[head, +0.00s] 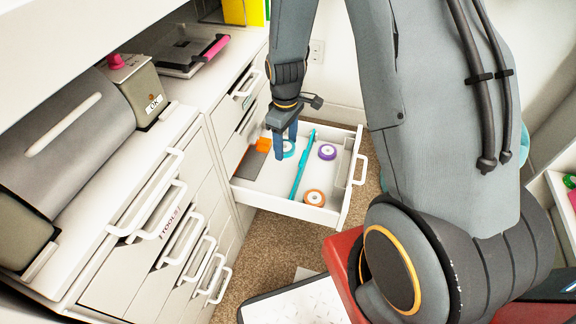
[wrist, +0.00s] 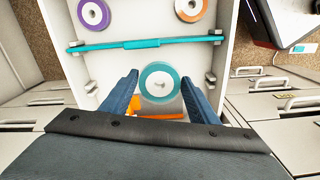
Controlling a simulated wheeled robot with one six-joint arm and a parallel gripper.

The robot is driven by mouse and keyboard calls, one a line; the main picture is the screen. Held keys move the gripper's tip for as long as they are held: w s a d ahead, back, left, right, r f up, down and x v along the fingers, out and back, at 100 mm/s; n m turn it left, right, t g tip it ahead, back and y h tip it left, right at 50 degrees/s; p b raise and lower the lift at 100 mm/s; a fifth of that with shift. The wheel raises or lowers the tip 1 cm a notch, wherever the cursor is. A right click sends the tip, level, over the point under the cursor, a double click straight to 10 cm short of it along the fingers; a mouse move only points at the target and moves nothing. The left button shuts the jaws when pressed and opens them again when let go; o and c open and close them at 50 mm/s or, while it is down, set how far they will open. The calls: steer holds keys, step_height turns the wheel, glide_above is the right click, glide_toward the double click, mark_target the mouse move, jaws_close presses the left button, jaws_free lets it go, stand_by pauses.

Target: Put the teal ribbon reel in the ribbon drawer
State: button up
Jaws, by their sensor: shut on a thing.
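The teal ribbon reel (head: 289,149) has a white centre and is over or in the open white drawer (head: 338,202), on the left side of a teal divider bar (head: 302,165). My gripper (head: 285,150) points down into the drawer and is shut on the reel. In the wrist view the reel (wrist: 160,83) sits between the two blue fingers of my gripper (wrist: 161,85). I cannot tell whether the reel touches the drawer floor.
Beyond the bar lie a purple reel (head: 327,152) and an orange reel (head: 314,197). An orange item (head: 263,145) and a dark grey item (head: 250,164) lie on the teal reel's side. Closed drawer fronts (head: 180,245) with white handles stand at left.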

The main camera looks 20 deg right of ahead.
steer(key=n, duration=0.4)
steer(key=n+b, duration=0.2)
steer(key=n, duration=0.3)
glide_toward(286, 174)
step_height(286, 174, down, 6)
steer(key=shift+f, duration=0.1)
steer(key=o, duration=0.7)
steer(key=shift+o, duration=0.2)
